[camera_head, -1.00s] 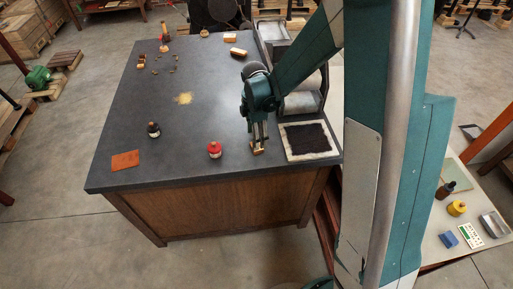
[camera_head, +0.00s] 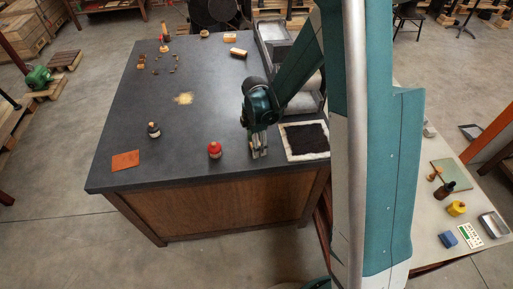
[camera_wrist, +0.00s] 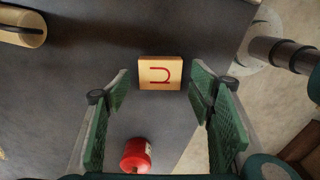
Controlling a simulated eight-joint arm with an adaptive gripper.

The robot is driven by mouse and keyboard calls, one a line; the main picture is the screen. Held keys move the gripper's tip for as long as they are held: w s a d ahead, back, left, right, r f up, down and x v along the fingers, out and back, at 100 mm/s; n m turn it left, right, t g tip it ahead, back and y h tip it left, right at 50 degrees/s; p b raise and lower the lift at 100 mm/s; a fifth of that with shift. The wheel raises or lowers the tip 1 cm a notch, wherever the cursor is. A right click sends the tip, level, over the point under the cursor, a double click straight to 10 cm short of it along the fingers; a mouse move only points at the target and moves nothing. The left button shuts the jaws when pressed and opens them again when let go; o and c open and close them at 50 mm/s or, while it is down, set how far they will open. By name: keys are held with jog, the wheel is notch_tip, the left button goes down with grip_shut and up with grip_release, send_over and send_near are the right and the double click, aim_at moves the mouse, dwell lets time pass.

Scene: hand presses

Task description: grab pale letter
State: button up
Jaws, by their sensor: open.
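A pale wooden letter block (camera_wrist: 160,74) with a dark red letter on its face lies on the dark tabletop in the wrist view. It sits at the far end of the gap between the fingertips, with space on both sides. My gripper (camera_wrist: 160,85) is open, its green-padded fingers spread and holding nothing. In the head view my gripper (camera_head: 259,152) points down at the table's front right part, between the red bottle and the dark inked slab. The block is not clearly made out there, at the fingertips.
A red bottle (camera_head: 214,149) stands close to the left of my gripper; it also shows in the wrist view (camera_wrist: 136,155). The pale-framed dark slab (camera_head: 305,141) lies close on the right. A dark bottle (camera_head: 153,129) and orange card (camera_head: 125,160) lie farther left.

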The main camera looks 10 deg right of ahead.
dwell(0.6)
jog(key=c, duration=1)
jog(key=shift+o, duration=0.2)
notch_tip(320, 180, up, 10)
dwell(0.8)
